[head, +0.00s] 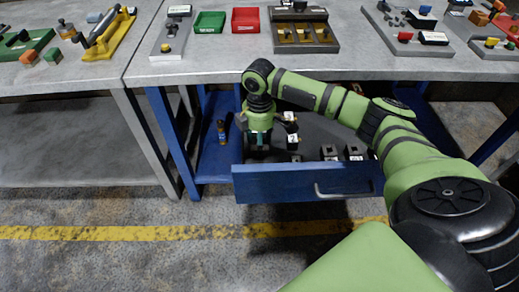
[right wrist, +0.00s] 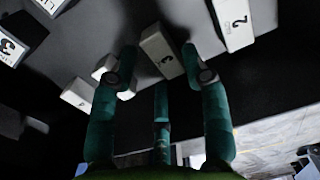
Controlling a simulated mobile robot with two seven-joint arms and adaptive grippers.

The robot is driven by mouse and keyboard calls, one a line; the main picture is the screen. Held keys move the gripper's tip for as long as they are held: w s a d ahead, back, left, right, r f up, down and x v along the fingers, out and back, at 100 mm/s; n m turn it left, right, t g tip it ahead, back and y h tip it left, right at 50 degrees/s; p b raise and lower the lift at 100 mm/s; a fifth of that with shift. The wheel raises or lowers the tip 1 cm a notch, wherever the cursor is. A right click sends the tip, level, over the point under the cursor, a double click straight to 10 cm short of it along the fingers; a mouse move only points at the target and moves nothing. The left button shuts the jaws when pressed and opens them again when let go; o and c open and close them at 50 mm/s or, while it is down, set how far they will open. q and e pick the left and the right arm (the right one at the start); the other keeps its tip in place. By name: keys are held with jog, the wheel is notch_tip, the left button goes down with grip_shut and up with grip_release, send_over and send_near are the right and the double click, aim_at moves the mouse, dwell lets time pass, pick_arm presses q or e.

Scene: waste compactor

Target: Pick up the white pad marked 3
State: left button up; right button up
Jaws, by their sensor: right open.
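In the right wrist view, a white pad (right wrist: 162,52) lies between my right gripper's fingertips; its small dark mark looks like a 3 but is hard to read. A second white pad (right wrist: 238,22) marked 2 lies to its right. Further pale pads (right wrist: 76,94) lie to the left, partly behind a finger. My right gripper (right wrist: 160,66) has its green fingers spread around the first pad; I cannot tell whether they touch it. In the head view, my right gripper (head: 258,142) points down into the open blue drawer (head: 270,186). My left gripper is not in view.
In the head view, dark blocks (head: 353,153) stand in the drawer's right part.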

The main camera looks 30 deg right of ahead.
notch_tip(320, 180, down, 2)
jog(key=shift+f, duration=0.15)
jog(key=c, duration=0.9)
jog(key=shift+c, duration=0.2)
